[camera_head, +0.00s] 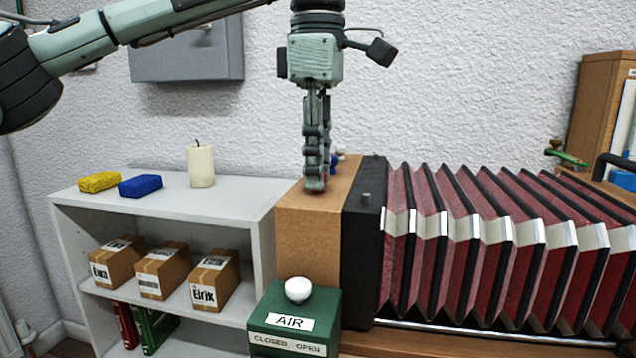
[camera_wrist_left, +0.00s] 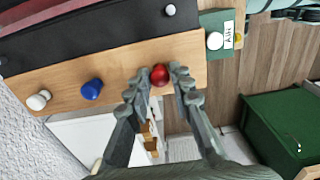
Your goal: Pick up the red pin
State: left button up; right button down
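The red pin (camera_wrist_left: 160,75) is a round red knob on the wooden block, near its edge in the left wrist view. My left gripper (camera_wrist_left: 161,72) points down at it, with a fingertip on either side of the pin. The fingers look open, with a narrow gap beside the pin. In the head view my left gripper (camera_head: 315,187) is over the wooden block (camera_head: 318,233), seen side-on, and hides the red pin. My right gripper is in neither view.
A blue pin (camera_wrist_left: 91,89) and a white pin (camera_wrist_left: 38,100) stand on the same block. Red bellows (camera_head: 470,250) extend right. A green AIR box (camera_head: 270,300) with a white knob is in front. A shelf (camera_head: 240,200) at left carries a candle (camera_head: 201,166).

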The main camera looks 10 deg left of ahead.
pick_arm(q)
jog(key=c, duration=0.3)
jog(key=shift+c, duration=0.2)
jog(key=shift+r, duration=0.15)
